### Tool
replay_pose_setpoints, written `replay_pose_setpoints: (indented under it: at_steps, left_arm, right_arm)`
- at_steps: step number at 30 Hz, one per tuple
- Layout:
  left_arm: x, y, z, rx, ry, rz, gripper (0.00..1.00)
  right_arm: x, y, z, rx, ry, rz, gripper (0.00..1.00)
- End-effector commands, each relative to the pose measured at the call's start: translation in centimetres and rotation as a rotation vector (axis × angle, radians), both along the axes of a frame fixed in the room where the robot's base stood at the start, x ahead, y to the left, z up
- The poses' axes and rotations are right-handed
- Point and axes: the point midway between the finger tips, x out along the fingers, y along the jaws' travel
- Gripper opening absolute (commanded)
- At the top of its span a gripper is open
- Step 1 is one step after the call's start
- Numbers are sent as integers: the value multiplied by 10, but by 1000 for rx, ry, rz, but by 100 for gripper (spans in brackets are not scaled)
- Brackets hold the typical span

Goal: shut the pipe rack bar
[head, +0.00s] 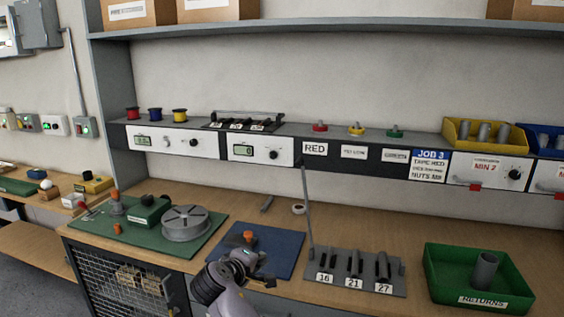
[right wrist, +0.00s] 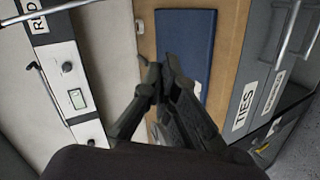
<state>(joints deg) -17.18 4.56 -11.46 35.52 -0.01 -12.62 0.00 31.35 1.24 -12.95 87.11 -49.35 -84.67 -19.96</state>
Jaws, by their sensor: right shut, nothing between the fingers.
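The pipe rack (head: 345,278) is a grey block on the bench with slots labelled 16, 21 and 27 and dark pipes in them. Its bar (head: 307,205) is a thin grey rod standing nearly upright at the rack's left end, so the rack is open. My right gripper (head: 264,279) is shut and empty, at the bench front, left of the rack and apart from the bar. In the right wrist view the closed fingers (right wrist: 160,72) point toward the blue mat. A grey rod at that view's top left may be the bar; I cannot tell. My left gripper is not in view.
The blue mat (head: 284,251) lies behind my right gripper, with an orange-topped part on it. A green returns tray (head: 515,292) stands right of the rack. A green mat (head: 95,223) with a grey round fixture is at left. The instrument shelf (head: 285,137) runs behind.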

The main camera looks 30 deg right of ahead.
Motion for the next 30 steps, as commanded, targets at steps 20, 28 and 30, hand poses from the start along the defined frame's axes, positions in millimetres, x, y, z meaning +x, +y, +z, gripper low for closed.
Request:
replay_pose_setpoints:
  at_steps: [20, 28, 30]
  left_arm:
    - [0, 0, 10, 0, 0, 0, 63]
    - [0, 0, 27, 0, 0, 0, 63]
    - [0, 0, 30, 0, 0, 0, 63]
  right_arm:
    - [84, -35, 225, -461, -62, -116, 0]
    - [106, -81, 224, -459, -61, -116, 0]
    - [111, -90, 224, -459, -62, -115, 0]
